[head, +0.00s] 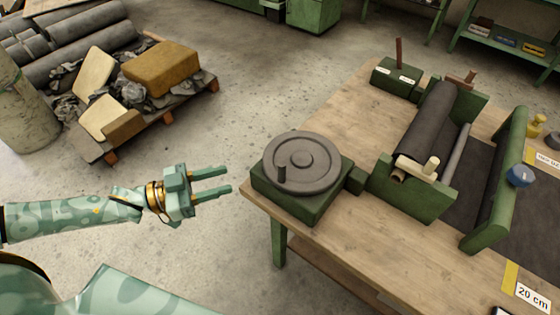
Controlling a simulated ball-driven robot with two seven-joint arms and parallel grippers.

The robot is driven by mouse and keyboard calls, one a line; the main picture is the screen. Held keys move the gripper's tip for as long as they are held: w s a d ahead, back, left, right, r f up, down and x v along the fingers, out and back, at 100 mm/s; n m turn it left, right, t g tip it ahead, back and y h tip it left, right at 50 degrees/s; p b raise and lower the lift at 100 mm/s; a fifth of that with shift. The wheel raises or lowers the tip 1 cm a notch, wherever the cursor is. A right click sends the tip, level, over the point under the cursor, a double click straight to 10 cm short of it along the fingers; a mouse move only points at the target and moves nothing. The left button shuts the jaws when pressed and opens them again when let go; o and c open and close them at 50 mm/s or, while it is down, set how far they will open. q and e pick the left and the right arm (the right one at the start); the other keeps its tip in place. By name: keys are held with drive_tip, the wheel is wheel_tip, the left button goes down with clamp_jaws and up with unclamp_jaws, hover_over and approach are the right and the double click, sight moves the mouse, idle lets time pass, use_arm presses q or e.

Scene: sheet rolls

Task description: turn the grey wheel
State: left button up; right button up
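The grey wheel (302,163) lies flat on a green box (300,202) at the left corner of the wooden table. My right gripper is not in view.
The table (345,120) carries a green roller stand (412,190) with a dark sheet roll (428,123), right of the wheel. A green lever box (396,78) stands at the back. A loaded pallet (150,122) is on the floor at left. Open floor lies between pallet and table.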

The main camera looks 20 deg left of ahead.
sight(282, 165)
use_arm(q)
drive_tip(key=b+x, duration=0.1)
drive_tip(key=x, duration=1.3)
drive_tip(key=shift+w+d, duration=0.25)
drive_tip(key=shift+d, duration=0.1)
clamp_jaws()
